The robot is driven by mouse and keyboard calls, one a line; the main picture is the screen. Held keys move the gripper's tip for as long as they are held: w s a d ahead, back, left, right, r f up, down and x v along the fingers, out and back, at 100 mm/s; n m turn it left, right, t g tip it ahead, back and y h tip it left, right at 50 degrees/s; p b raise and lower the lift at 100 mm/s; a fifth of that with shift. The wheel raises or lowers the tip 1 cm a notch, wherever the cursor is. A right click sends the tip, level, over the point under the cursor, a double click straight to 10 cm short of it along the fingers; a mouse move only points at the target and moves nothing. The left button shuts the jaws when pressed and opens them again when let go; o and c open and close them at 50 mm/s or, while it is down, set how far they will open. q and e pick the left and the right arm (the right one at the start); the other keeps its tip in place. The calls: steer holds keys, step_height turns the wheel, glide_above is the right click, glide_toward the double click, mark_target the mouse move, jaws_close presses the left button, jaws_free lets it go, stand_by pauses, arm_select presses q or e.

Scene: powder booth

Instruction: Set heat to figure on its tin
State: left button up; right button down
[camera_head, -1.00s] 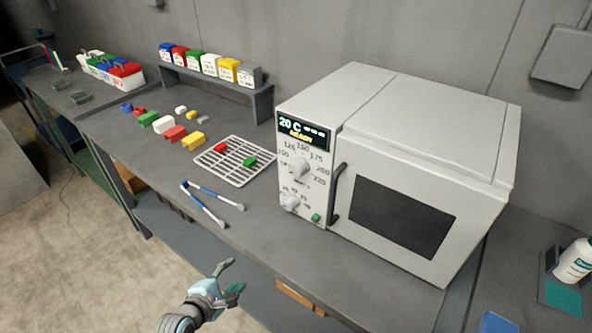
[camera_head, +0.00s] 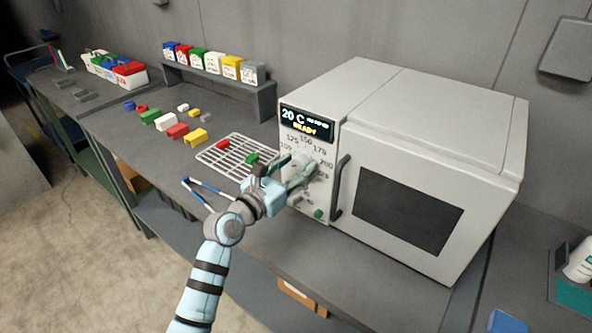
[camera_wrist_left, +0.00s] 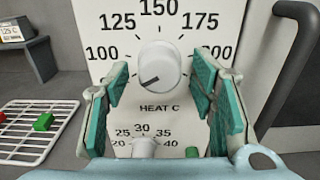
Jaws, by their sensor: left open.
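The heat dial (camera_wrist_left: 158,65), a white round knob marked HEAT C, is on the oven front. In the left wrist view its dark pointer line points lower left, below the 100 mark. My left gripper (camera_head: 287,172) is open in front of the dial, its green-padded fingers (camera_wrist_left: 163,95) on either side of it in the picture; I see no contact. Several coloured tins (camera_head: 213,64) with labels stand on the back shelf; their head-view labels are too small to read. A tin (camera_wrist_left: 14,32) at the wrist view's left edge has a label that seems to read 125 C.
The oven display (camera_head: 307,122) reads 20 C, READY. A smaller lower knob (camera_wrist_left: 144,147) and green button (camera_wrist_left: 191,152) sit below the dial. The oven handle (camera_head: 340,188) is just right. A wire rack (camera_head: 215,160) holds red and green pieces. Tongs (camera_head: 197,193) lie on the bench.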

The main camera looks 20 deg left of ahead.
arm_select(q)
steer(key=c, duration=1.1)
steer(key=shift+c, duration=0.2)
